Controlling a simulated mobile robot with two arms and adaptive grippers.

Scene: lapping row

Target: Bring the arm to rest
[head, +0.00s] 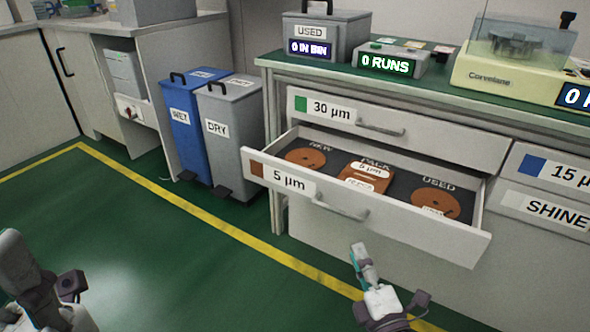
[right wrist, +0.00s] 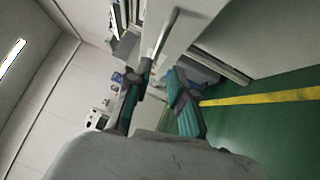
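My right gripper (head: 361,258) is in front of the open 5 µm drawer (head: 400,232), low and apart from its handle (head: 340,209) in the head view. Its teal fingers, also in the right wrist view (right wrist: 160,72), stand apart with nothing held between them. A pale bar shows beyond the fingertips there. My left arm (head: 45,300) shows in the lower left corner of the head view; its fingers are not seen. The drawer holds a brown NEW disc (head: 305,157), a 5 µm pack (head: 367,178) and a brown USED disc (head: 436,202).
The open drawer sticks out over the floor. The 30 µm drawer (head: 400,125) above is shut. A blue WET bin (head: 190,120) and a grey DRY bin (head: 230,138) stand left of the cabinet. Green floor (head: 150,240) with a yellow line is clear in front.

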